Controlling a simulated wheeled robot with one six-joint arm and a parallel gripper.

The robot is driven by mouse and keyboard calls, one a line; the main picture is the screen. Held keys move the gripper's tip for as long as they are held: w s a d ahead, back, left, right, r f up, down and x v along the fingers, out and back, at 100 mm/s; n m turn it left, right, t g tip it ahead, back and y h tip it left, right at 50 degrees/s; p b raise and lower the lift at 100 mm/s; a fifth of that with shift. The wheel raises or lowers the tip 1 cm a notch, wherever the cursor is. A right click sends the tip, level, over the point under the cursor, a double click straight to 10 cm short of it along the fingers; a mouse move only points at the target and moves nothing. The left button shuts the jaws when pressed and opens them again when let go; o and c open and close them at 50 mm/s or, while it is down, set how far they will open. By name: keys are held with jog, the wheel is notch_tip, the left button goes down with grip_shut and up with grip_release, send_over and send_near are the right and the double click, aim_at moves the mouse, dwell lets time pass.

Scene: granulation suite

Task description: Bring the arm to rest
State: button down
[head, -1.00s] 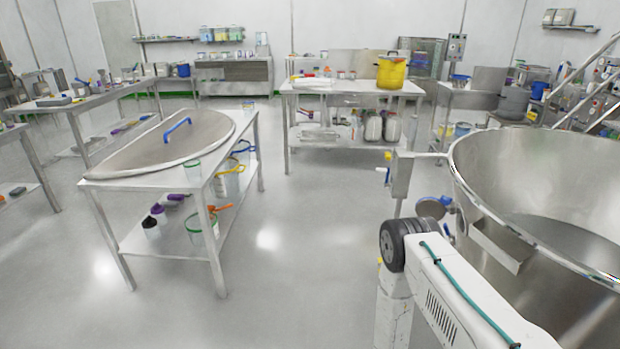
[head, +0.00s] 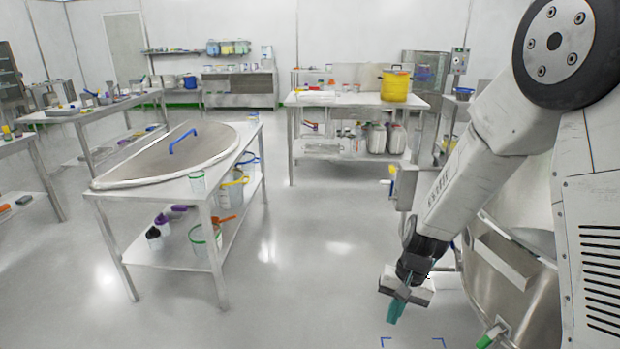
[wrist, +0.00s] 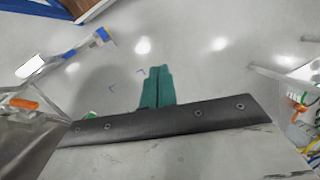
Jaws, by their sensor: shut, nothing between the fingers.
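My gripper (head: 396,310) hangs at the end of my arm at the lower right of the head view, pointing down over the bare floor. Its teal fingers are together with nothing between them. In the wrist view the shut fingers (wrist: 157,87) show against the grey floor. My arm stands folded in front of the large steel vessel (head: 505,300), hiding much of it. I cannot tell whether the arm touches the vessel.
A steel table (head: 110,192) with a large round lid and blue handle stands at the left. A back table (head: 350,100) carries a yellow pot (head: 396,85). Blue corner marks (head: 412,343) lie on the floor below my gripper. The floor (head: 310,240) between is clear.

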jog(key=s+d+r+n+t+h, duration=0.1)
jog(key=s+d+r, duration=0.2)
jog(key=s+r, duration=0.8)
jog(key=s+d+r+n+t+h, duration=0.1)
jog(key=s+d+r, duration=0.3)
jog(key=s+r, duration=0.8)
jog(key=shift+r+n+t, duration=0.5)
jog(key=shift+r+n, duration=0.2)
jog(key=shift+r, duration=1.8)
jog(key=shift+s, duration=0.1)
